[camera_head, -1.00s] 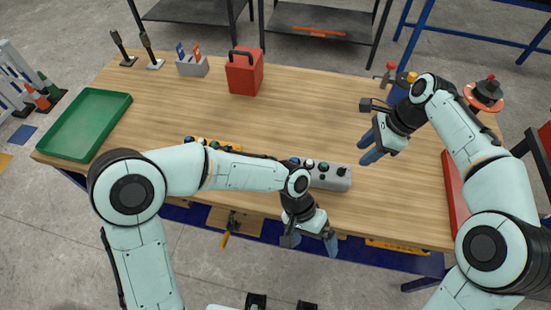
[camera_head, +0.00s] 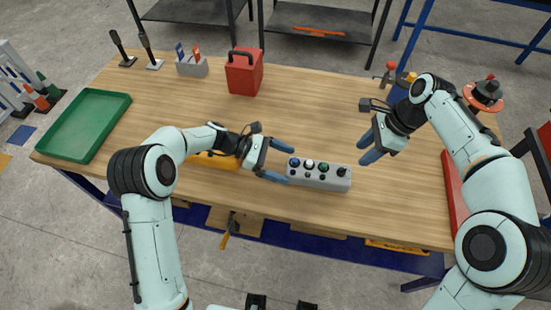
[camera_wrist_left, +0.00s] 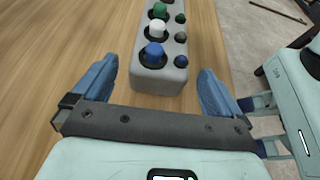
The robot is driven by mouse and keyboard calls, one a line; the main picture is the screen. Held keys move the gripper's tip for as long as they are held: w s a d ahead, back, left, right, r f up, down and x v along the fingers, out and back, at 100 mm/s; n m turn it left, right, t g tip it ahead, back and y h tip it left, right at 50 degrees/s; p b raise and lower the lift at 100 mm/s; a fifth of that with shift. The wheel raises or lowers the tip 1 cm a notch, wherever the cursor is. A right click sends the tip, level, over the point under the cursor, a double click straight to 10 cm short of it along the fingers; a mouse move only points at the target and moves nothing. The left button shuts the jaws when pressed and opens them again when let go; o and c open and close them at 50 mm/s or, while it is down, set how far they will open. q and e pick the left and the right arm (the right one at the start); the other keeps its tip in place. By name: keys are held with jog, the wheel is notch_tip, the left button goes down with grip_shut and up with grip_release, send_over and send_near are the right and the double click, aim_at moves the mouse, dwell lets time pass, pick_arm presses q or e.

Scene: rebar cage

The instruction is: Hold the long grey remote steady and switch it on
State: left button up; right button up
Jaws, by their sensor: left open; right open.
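The long grey remote (camera_head: 325,181) lies on the wooden table near its front edge. It carries blue, white and green knobs and a black stick at its right end. My left gripper (camera_head: 284,162) is open at the remote's left end, just short of it. In the left wrist view the remote (camera_wrist_left: 160,78) points its blue-knob end between the open fingers of my left gripper (camera_wrist_left: 158,85), with a gap on both sides. My right gripper (camera_head: 368,146) is open and empty, a little beyond and right of the remote's right end.
A yellow box (camera_head: 213,161) lies partly hidden under my left arm. A green tray (camera_head: 84,125), a red container (camera_head: 244,72) and a grey holder (camera_head: 193,67) stand farther left. A red tray (camera_head: 453,200) lies at the right. The table's middle is clear.

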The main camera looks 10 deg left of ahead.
aim_at(299, 169)
pick_arm(q)
jog(key=shift+x, duration=2.75)
